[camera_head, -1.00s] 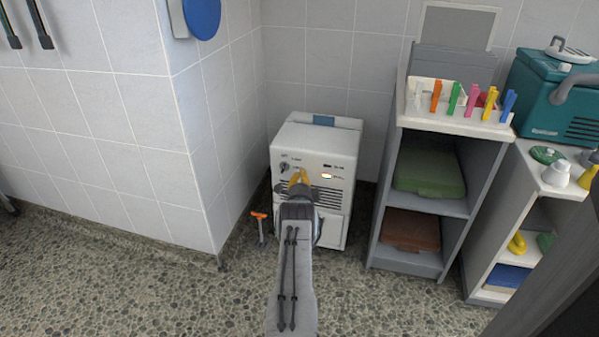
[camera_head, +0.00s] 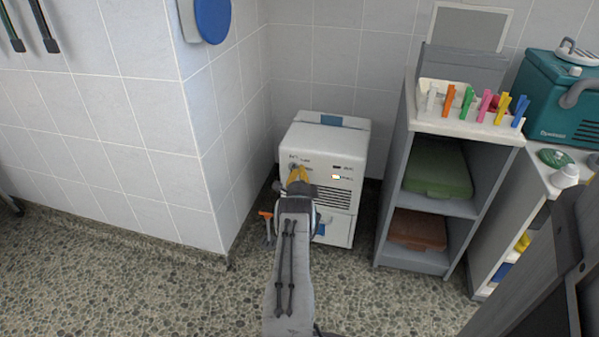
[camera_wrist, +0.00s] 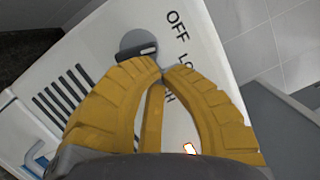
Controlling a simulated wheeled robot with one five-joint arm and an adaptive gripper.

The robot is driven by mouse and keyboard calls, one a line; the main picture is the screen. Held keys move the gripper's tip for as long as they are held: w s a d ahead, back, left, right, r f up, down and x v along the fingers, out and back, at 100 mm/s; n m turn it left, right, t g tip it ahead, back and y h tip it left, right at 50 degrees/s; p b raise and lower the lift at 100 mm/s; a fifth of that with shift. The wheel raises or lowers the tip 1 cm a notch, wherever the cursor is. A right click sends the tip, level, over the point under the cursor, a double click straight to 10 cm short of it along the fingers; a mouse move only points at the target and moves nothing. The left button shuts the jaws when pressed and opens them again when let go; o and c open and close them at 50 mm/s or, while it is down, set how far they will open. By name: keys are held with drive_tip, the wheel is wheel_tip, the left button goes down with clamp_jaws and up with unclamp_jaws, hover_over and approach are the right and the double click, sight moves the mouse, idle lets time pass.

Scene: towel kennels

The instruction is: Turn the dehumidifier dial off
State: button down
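The dehumidifier (camera_head: 318,143) is a white box on the floor by the tiled corner. Its grey round dial (camera_head: 293,165) is at the upper left of its front. In the wrist view the dial (camera_wrist: 137,44) has a dark raised bar, with the printed label OFF (camera_wrist: 178,25) beside it. The other labels are partly covered by my finger. My gripper (camera_head: 297,171) has yellow fingers; in the wrist view its tips (camera_wrist: 157,67) are together just beside the dial's bar. Whether they touch the dial I cannot tell.
An orange-handled tool (camera_head: 267,222) stands left of the dehumidifier. A grey shelf (camera_head: 392,200) with green and brown cases and coloured clips stands to the right. A teal cooler (camera_head: 550,100) is farther right. A wall corner juts out at left; the speckled floor in front is open.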

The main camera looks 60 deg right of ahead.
drive_tip(key=shift+w, duration=0.1)
drive_tip(key=shift+w+a+b, duration=0.1)
drive_tip(key=shift+w+b, duration=0.2)
drive_tip(key=shift+b, duration=0.25)
drive_tip(key=shift+w+r+n+b, duration=0.15)
drive_tip(key=shift+r+n+b, duration=0.2)
drive_tip(key=shift+n, duration=0.25)
drive_tip(key=shift+w+r, duration=0.1)
drive_tip(key=shift+r, duration=0.2)
